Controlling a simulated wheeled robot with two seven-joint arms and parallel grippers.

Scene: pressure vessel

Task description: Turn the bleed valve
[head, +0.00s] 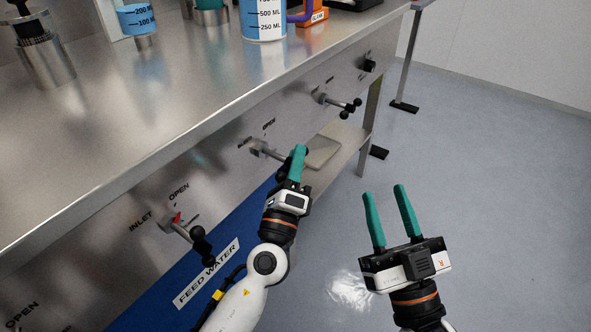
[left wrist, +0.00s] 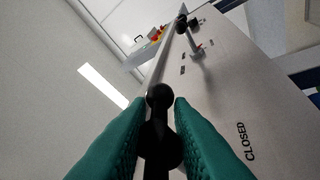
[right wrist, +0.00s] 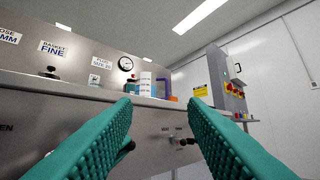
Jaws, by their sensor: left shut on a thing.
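A valve (head: 258,148) with a lever handle sits in the middle of the steel front panel, with an OPEN label above it; its other label is too small to read. My left gripper (head: 298,153) is at this valve's handle and hides its end in the head view. In the left wrist view, the black ball-ended handle (left wrist: 160,145) lies between my green fingers, which are shut on it. A CLOSED label shows on the panel beside it. My right gripper (head: 384,192) is open and empty, over the floor to the right, apart from the panel.
An inlet valve (head: 185,228) with black ball ends is at lower left, above a FEED WATER label (head: 207,273). Another valve (head: 340,103) is further along the panel. The bench top (head: 150,95) overhangs them and carries measuring cups (head: 263,20). Floor at right is clear.

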